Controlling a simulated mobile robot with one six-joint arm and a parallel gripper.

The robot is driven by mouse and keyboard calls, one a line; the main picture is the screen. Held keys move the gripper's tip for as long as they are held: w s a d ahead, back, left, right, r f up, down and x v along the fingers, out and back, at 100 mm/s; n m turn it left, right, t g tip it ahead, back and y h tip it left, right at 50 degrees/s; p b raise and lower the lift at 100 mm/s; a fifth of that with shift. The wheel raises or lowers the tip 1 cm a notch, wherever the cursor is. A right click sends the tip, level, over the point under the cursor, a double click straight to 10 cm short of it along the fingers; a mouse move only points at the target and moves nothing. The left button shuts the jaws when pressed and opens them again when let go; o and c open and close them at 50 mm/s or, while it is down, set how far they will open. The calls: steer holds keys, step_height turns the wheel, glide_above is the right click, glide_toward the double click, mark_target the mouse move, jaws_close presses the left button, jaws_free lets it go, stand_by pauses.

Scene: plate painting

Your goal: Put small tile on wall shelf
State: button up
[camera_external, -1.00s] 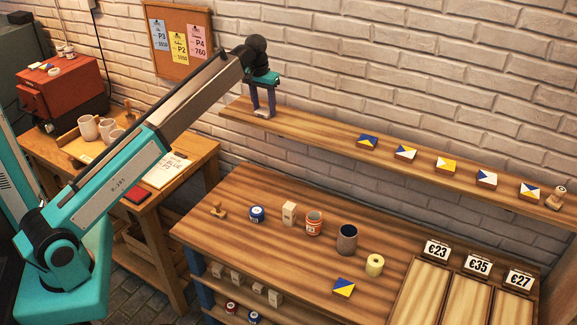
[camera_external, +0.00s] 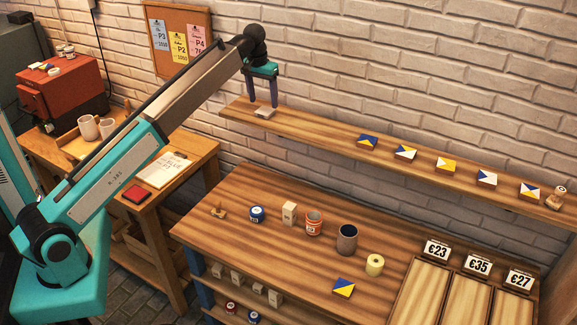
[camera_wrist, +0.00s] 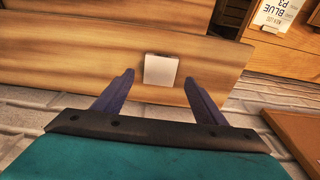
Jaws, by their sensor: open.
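A small pale tile (camera_external: 264,113) lies flat near the left end of the wooden wall shelf (camera_external: 320,127). My gripper (camera_external: 262,106) is open just above it. In the wrist view the tile (camera_wrist: 161,70) shows as a plain light square on the shelf (camera_wrist: 105,72), ahead of and between my two spread fingers (camera_wrist: 159,84). Neither finger appears to touch it.
Several patterned tiles (camera_external: 405,152) and a stamp (camera_external: 556,199) stand along the shelf to the right. The workbench (camera_external: 270,260) below holds a stamp, jars, a blue-yellow tile (camera_external: 343,287) and price trays (camera_external: 420,298). A brick wall (camera_external: 400,70) rises behind.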

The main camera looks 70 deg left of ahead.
mark_target(262, 113)
step_height(262, 113, up, 8)
steer(key=p, duration=0.3)
steer(key=shift+s+d+r+p, duration=0.2)
steer(key=shift+s+d+p, duration=0.2)
steer(key=shift+d, duration=0.05)
stand_by(0.5)
